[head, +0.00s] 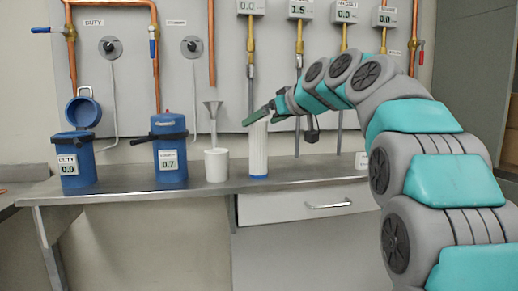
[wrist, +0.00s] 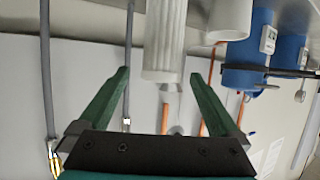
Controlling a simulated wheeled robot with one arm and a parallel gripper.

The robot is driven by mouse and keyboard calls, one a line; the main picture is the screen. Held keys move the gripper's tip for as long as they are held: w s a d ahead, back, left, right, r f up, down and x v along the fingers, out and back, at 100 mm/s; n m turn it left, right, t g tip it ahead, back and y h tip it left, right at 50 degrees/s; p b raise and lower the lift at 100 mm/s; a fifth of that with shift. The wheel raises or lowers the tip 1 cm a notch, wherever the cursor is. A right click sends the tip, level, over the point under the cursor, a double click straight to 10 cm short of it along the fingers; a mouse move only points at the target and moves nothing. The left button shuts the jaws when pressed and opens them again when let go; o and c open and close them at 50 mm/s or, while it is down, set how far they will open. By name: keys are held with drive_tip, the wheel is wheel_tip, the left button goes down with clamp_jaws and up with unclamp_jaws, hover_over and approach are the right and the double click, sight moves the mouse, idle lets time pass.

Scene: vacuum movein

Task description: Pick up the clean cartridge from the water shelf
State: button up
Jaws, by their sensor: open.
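The clean cartridge (head: 258,150) is a tall white cylinder with a blue base. It stands upright on the grey metal shelf (head: 330,169), right of a white cup. My gripper (head: 262,113) is at its top end in the head view, reaching in from the right. In the wrist view, my gripper (wrist: 160,75) has its two green fingers spread apart. The white, ribbed cartridge (wrist: 166,35) shows with its end between the fingertips, with a gap on each side. The blue base is outside the wrist view.
Left of the cartridge stand a white cup (head: 216,165) under a funnel, a blue canister (head: 169,155) reading 0.7 and an open blue canister (head: 77,162) reading 0.0. Pipes and gauges line the wall behind. A drawer (head: 305,203) sits below the shelf.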

drive_tip(key=x, duration=0.2)
drive_tip(key=shift+w+a+f, duration=0.25)
clamp_jaws()
idle(0.6)
